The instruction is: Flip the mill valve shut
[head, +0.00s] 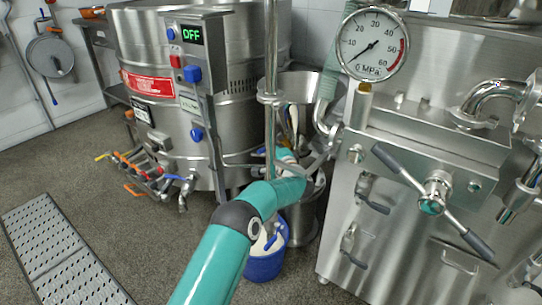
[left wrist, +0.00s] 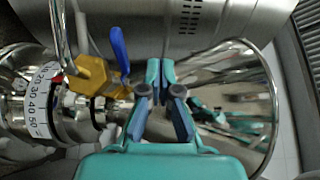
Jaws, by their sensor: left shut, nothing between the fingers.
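The mill valve (left wrist: 92,76) shows in the left wrist view as a yellow body with a blue lever (left wrist: 119,48) that stands up from it. My left gripper (left wrist: 165,70) is shut and empty, to the right of the valve and apart from the lever in the picture. In the head view my left arm reaches up the middle to the mill's steel hopper (head: 303,84). There the arm and a steel post hide most of the mill, and I cannot make out the fingertips. The mill's numbered ring (left wrist: 40,102) is left of the valve. My right gripper is not in view.
A steel kettle (head: 240,75) with a control box stands left of the mill. A steel machine with a pressure gauge (head: 372,44) and a crossbar handle (head: 435,195) stands close on the right. A blue bucket (head: 265,262) is on the floor below. The floor at left is mostly clear.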

